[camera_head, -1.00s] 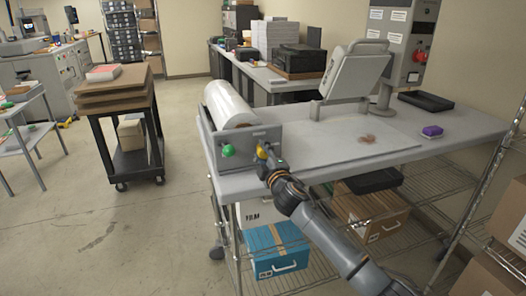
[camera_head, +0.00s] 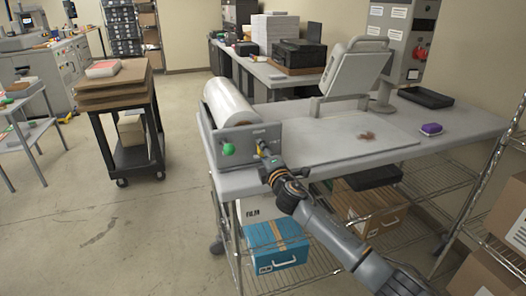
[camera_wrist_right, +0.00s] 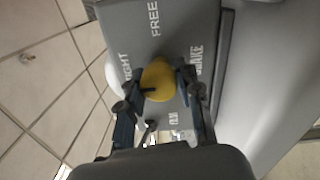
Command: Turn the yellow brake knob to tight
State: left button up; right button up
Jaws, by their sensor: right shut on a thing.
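The yellow brake knob (camera_wrist_right: 158,80) sits on the grey panel (camera_wrist_right: 120,25) of the film roll holder. My right gripper (camera_wrist_right: 160,88) is shut on the knob, one finger on each side. A short dark mark shows on the knob's left side in the wrist view. The panel reads FREE above the knob, BRAKE to its right and a partly hidden word ending in IGHT to its left. In the head view my right gripper (camera_head: 264,150) is at the holder's front and hides most of the knob. My left gripper is not in view.
A green knob (camera_head: 228,149) is left of the yellow one on the holder, below the white film roll (camera_head: 228,103). The table (camera_head: 400,140) holds a tilted grey panel, a black tray (camera_head: 426,97) and a purple block (camera_head: 432,128). A loaded cart (camera_head: 135,155) stands left; floor between is clear.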

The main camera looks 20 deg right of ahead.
jog(key=o, duration=1.2)
jog(key=shift+c, duration=0.2)
jog(key=shift+s, duration=0.1)
jog(key=s, duration=1.1)
jog(key=shift+s+d+f, duration=0.2)
jog(key=shift+s+f, duration=0.05)
jog(key=shift+s, duration=0.15)
